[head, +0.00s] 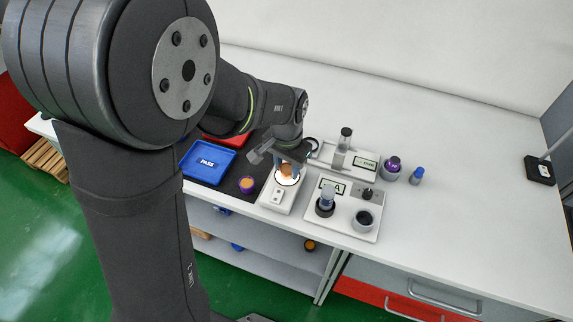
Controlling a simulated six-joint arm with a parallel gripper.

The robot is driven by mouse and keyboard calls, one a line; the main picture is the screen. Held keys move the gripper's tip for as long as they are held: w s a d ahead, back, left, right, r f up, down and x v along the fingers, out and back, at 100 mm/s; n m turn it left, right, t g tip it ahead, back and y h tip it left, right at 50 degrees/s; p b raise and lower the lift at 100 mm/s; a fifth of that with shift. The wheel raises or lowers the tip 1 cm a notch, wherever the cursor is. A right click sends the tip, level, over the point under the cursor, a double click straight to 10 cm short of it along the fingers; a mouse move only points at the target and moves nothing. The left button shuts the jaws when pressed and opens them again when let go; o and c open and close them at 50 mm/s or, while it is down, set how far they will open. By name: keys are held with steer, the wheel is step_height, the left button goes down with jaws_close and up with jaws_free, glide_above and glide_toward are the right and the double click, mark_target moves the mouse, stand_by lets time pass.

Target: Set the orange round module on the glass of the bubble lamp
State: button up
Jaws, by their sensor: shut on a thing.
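My gripper (287,166) points down over the bubble lamp (276,197), a white box with a lit round glass near the front edge of the bench. It is shut on the orange round module (286,170), which shows between the fingers right over the bright glass. From this angle I cannot tell whether the module touches the glass or hangs just above it. The fingers hide part of the module and the rear of the lamp.
A blue PASS tray (207,161) and a red tray lie further left. Right are two white fixtures (350,228), a purple-capped jar (392,168) and a blue-capped bottle (417,176).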

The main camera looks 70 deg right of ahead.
mark_target(287, 170)
steer(key=shift+f, duration=0.1)
steer(key=o, duration=1)
step_height(287, 170, up, 12)
steer(key=shift+r, duration=0.2)
